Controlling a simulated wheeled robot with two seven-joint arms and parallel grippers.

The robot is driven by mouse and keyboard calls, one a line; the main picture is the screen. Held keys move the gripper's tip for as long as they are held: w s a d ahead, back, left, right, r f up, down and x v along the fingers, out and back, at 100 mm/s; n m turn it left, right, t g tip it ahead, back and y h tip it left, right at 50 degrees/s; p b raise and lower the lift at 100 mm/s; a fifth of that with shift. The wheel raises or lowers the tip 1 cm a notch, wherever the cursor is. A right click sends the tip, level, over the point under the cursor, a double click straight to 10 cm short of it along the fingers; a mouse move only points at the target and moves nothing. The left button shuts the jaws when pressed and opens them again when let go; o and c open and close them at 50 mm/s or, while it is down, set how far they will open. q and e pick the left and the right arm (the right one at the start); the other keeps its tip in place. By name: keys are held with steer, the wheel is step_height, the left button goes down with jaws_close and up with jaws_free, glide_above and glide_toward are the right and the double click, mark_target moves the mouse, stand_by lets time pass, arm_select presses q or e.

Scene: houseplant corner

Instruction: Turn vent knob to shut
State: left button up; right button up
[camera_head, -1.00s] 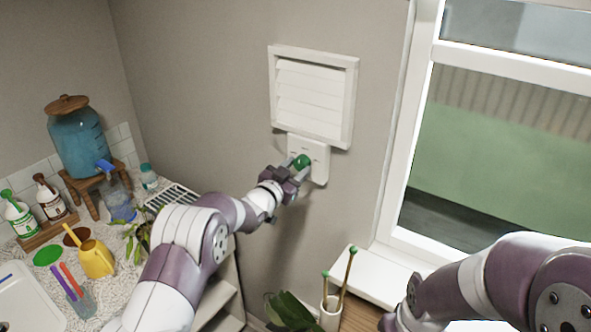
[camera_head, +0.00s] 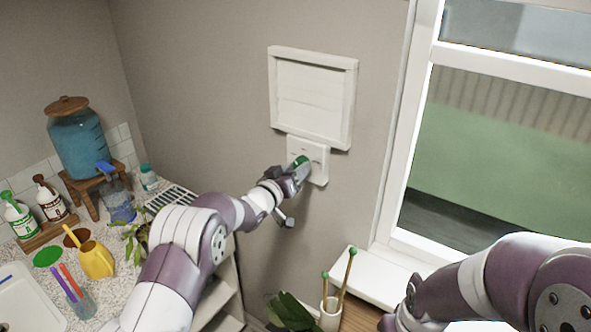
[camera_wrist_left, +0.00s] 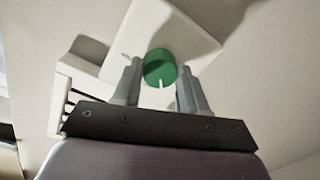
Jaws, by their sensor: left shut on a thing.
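The vent knob (camera_head: 302,160) is a green round knob on a white plate (camera_head: 320,156) on the wall. It also shows in the left wrist view as a green disc (camera_wrist_left: 160,66) with a white mark at its lower edge. My left gripper (camera_head: 300,168) is shut on the knob, a finger on each side, and is rolled to a slant in the head view. The white vent (camera_head: 312,98) is right above the plate; its slats lie flat with no clear gaps. My right arm shows at the lower right, but its gripper cannot be made out.
A window (camera_head: 490,150) is to the right, above a white sill (camera_head: 385,272). A cup (camera_head: 330,314) with green-tipped sticks stands below. The counter at left holds a blue dispenser (camera_head: 78,140), a yellow watering can (camera_head: 96,260) and bottles. The wall around the knob is clear.

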arm_select(q)
steer(key=n+p, duration=0.2)
steer(key=n, duration=0.4)
stand_by(0.8)
steer(key=o, duration=1.1)
steer(key=shift+c, duration=0.2)
steer(key=shift+s+a, duration=0.1)
steer(key=b+v, duration=0.4)
steer(key=v, duration=0.8)
steer(key=shift+s+a, duration=0.15)
steer(key=shift+a, duration=0.05)
steer(key=shift+r, duration=0.15)
